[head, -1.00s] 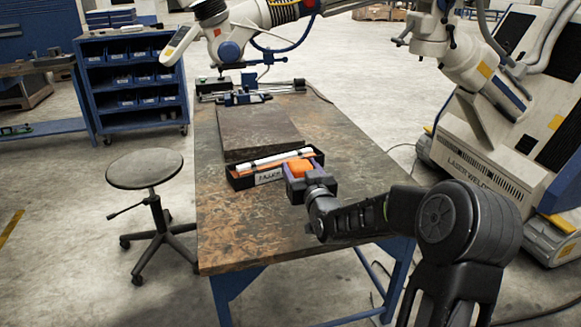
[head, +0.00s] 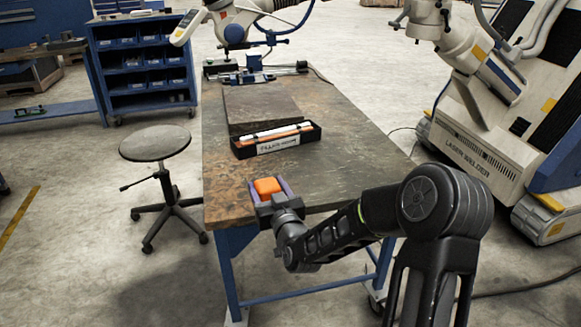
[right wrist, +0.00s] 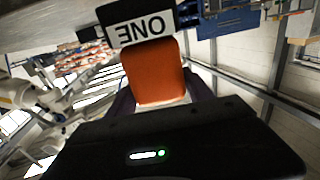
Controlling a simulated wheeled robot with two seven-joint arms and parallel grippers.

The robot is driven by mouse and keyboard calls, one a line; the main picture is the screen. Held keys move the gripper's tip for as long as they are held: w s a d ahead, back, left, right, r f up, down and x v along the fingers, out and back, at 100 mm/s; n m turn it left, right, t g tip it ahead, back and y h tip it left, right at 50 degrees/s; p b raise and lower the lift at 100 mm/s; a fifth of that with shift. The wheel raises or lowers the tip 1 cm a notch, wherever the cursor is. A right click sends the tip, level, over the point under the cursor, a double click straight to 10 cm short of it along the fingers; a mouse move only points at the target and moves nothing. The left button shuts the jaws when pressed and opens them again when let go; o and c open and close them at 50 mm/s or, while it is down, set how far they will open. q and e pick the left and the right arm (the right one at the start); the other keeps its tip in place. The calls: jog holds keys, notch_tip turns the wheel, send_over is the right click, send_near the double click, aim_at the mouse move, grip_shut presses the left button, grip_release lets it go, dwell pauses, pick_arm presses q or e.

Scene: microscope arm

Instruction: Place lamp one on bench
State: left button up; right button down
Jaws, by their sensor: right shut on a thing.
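My right gripper (head: 270,190) is shut on an orange block-shaped thing, taken to be lamp one (head: 267,186). In the right wrist view the orange body (right wrist: 154,74) sits between the fingers, with a white "ONE" label (right wrist: 144,29) upside down just beyond it. In the head view it appears over the front edge of the worn brown bench (head: 340,160); whether it touches the bench cannot be told. My left gripper is not in view.
A black tray (head: 308,137) with orange and white rods and a label lies on the bench, before a dark flat plate (head: 262,108). A round stool (head: 155,143) stands at the left. A laser welder (head: 480,140) stands at the right. The bench's front and right parts are bare.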

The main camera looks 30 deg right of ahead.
jog(key=s+a+f+n+y, duration=0.1)
jog(key=a+f+y, duration=0.1)
jog(key=a, duration=0.6)
jog(key=s+a+f+n+y, duration=0.1)
jog(key=a+f+y, duration=0.1)
jog(key=a, duration=0.6)
jog(key=shift+s+a+f+n+p, duration=0.25)
jog(key=shift+f+p, duration=0.2)
jog(key=shift+f, duration=0.45)
jog(key=shift+w+d, duration=0.1)
